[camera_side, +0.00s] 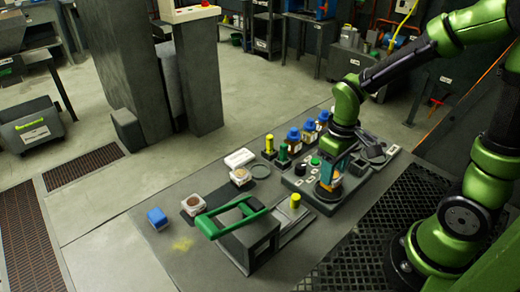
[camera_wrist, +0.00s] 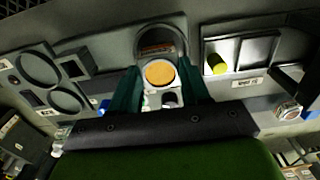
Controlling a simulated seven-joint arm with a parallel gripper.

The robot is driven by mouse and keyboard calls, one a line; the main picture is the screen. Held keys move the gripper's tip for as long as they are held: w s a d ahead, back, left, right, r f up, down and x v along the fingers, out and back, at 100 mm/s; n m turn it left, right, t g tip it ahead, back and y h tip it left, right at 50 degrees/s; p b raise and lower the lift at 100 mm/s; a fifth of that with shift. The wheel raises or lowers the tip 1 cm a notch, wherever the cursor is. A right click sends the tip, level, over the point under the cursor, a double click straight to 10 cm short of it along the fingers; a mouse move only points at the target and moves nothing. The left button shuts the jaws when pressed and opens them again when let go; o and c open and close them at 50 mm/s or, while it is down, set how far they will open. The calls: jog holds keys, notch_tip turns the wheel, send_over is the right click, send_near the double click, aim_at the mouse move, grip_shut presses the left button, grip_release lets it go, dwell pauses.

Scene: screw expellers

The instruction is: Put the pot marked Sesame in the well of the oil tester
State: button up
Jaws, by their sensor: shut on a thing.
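My gripper (camera_side: 329,186) points down over the grey console of the oil tester (camera_side: 300,185). In the wrist view its two teal fingers (camera_wrist: 160,90) are shut on a small pot (camera_wrist: 159,74) with an orange-yellow round top. The pot is at the round-ended recess, which looks like the well (camera_wrist: 160,32). I cannot tell whether the pot rests in the recess or hangs just above it. I cannot read a name on the pot. In the side view the fingers largely hide it.
A press with a green handle (camera_side: 235,212) stands left of the tester. Blue-capped bottles (camera_side: 293,135) line the bench's back edge.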

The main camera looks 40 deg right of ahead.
jog(key=shift+f, duration=0.9)
dwell(1.6)
jog(key=o, duration=1.3)
jog(key=shift+o, duration=0.6)
jog(key=o, duration=0.3)
jog(key=shift+r, duration=4.5)
